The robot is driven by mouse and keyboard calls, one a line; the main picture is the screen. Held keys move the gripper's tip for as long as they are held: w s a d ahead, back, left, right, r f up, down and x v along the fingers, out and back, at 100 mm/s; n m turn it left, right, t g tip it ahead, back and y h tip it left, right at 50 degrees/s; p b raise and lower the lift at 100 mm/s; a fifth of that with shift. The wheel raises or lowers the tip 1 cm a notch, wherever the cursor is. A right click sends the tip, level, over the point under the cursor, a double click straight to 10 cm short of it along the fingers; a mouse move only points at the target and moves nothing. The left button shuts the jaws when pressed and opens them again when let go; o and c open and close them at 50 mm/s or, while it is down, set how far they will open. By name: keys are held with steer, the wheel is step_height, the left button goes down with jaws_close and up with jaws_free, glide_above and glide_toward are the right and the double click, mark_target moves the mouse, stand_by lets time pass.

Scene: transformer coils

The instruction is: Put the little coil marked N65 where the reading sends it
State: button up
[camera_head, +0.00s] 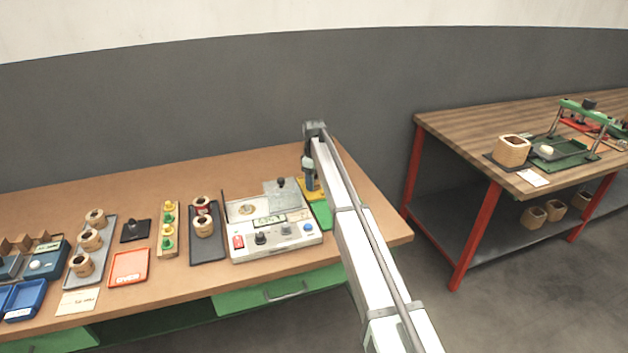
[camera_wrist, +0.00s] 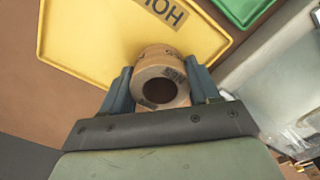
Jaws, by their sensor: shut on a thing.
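My gripper (camera_wrist: 161,82) is shut on a small pale wooden coil (camera_wrist: 156,71), held across its sides. The coil has a dark round hole and a dark mark that looks like N65, upside down in the wrist view. It is over or at the edge of the yellow tray (camera_wrist: 95,40), whose partly hidden word begins HO; I cannot tell if it touches the tray. In the head view my gripper (camera_head: 311,188) is at the yellow tray (camera_head: 323,183), behind the green tray (camera_head: 321,216). The tester (camera_head: 275,238) has a lit display (camera_head: 269,219) too small to read.
A dark tray (camera_head: 208,253) with coils, a rack of yellow and green knobs (camera_head: 168,230), a red tray (camera_head: 128,267), a grey tray of coils (camera_head: 77,275) and blue bins (camera_head: 22,300) lie left. A separate wooden bench (camera_head: 450,120) stands right, across a gap.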

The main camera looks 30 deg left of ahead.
steer(key=shift+f, duration=0.1)
steer(key=o, duration=1.2)
step_height(320, 180, up, 12)
steer(key=shift+r, duration=0.15)
steer(key=shift+d, duration=0.1)
